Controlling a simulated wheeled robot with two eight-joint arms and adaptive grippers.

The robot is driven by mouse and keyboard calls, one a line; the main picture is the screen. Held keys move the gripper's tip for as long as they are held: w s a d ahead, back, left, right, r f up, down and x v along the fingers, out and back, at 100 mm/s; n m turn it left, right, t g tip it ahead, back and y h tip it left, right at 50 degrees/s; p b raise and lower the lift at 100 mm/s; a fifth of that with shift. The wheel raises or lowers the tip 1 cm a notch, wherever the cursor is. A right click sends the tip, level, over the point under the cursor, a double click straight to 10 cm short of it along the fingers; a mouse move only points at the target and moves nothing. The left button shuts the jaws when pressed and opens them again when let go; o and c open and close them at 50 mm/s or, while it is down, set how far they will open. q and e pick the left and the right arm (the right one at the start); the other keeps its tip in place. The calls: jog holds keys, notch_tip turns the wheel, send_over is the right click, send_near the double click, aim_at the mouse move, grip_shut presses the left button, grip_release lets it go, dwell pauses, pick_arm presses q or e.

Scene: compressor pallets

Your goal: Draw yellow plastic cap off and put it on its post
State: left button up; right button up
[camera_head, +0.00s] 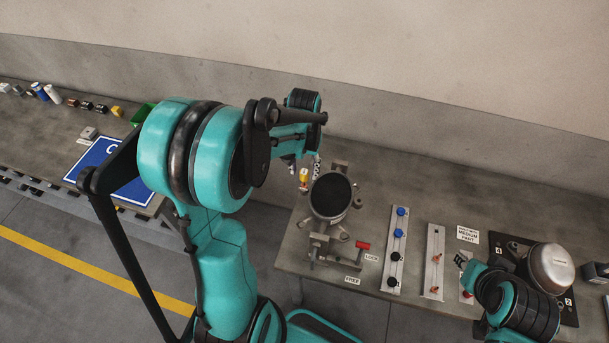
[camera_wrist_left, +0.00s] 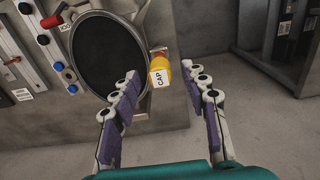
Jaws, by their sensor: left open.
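The yellow plastic cap (camera_head: 304,175) sits on the left side of the compressor (camera_head: 330,197), which is held in a fixture on the table. In the left wrist view the cap (camera_wrist_left: 160,70), labelled CAP, sticks out beside the compressor's dark round top. My left gripper (camera_head: 304,166) is open, with its fingers on either side of the cap; in the wrist view the fingers (camera_wrist_left: 162,78) show a gap around it, without visible contact. Two rails carry posts: one (camera_head: 397,240) with blue and black knobs, one (camera_head: 434,258) with orange-red pieces. I cannot tell which post is the cap's.
A red-handled clamp (camera_head: 362,246) stands at the fixture's front, near LOCK and FREE labels. A silver domed compressor (camera_head: 551,266) stands on a dark pallet at right, near my right arm. A left-hand table holds a blue mat (camera_head: 92,172), a green bin (camera_head: 143,113) and small items.

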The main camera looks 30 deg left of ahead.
aim_at(304, 171)
pick_arm(q)
grip_shut()
jog(key=shift+r, duration=0.1)
jog(key=shift+r+p, duration=2.15)
jog(key=shift+r, duration=0.8)
jog(key=shift+f, duration=0.1)
